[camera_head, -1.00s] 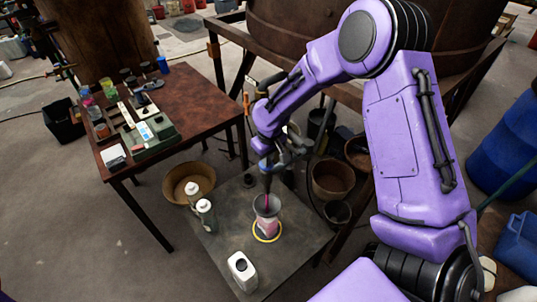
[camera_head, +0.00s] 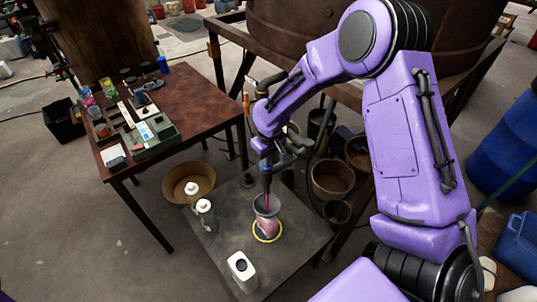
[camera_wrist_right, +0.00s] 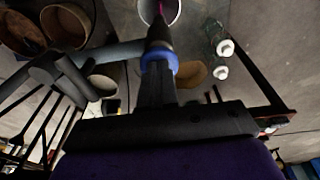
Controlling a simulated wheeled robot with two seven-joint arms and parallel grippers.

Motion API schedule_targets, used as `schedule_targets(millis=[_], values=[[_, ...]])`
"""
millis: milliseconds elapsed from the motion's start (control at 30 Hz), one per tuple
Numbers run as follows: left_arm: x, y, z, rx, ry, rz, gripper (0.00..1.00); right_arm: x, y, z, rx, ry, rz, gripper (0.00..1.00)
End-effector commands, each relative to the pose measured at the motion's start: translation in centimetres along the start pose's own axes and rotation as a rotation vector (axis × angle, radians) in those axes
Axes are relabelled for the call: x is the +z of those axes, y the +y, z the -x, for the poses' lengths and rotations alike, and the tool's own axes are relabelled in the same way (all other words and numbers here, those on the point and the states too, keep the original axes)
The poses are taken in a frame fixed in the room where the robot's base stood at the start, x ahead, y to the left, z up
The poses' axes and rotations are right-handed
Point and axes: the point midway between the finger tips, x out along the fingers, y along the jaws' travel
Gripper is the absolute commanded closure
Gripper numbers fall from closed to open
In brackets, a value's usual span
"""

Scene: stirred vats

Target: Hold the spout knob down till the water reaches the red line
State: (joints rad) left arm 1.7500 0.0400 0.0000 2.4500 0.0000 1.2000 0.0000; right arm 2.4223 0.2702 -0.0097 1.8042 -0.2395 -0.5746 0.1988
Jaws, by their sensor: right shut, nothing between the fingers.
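A clear cup (camera_head: 267,206) stands on the low grey platform inside a yellow ring (camera_head: 267,238); its top also shows in the right wrist view (camera_wrist_right: 160,8). A thin magenta stream (camera_head: 267,197) runs down into it, and the lower part looks pinkish. The red line cannot be made out. My right gripper (camera_head: 270,160) is above the cup, at the dark spout; in the wrist view its dark fingers (camera_wrist_right: 155,88) are shut, close behind a blue collar (camera_wrist_right: 159,60) at the spout. Whether the knob is pressed fully down is hidden. My left gripper is not in view.
Two white-capped bottles (camera_head: 204,207) and a white container (camera_head: 242,268) stand near the cup. Tan bowls (camera_head: 189,182) and dark buckets (camera_head: 332,180) are around the platform. A brown table (camera_head: 190,95) with bottles and trays is at left. Blue barrels (camera_head: 510,145) are at right.

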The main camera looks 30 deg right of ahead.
Motion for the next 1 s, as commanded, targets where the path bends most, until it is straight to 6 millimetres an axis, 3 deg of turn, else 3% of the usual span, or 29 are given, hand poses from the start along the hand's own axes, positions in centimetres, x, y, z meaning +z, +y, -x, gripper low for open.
schedule_targets(millis=[33,1000], values=[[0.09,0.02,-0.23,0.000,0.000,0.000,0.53,1.02,-0.36,-1.03,-0.008,-0.026,-0.001,1.00],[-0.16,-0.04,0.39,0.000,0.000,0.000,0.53,0.95,-0.38,-0.36,-0.007,-0.025,0.000,1.00]])
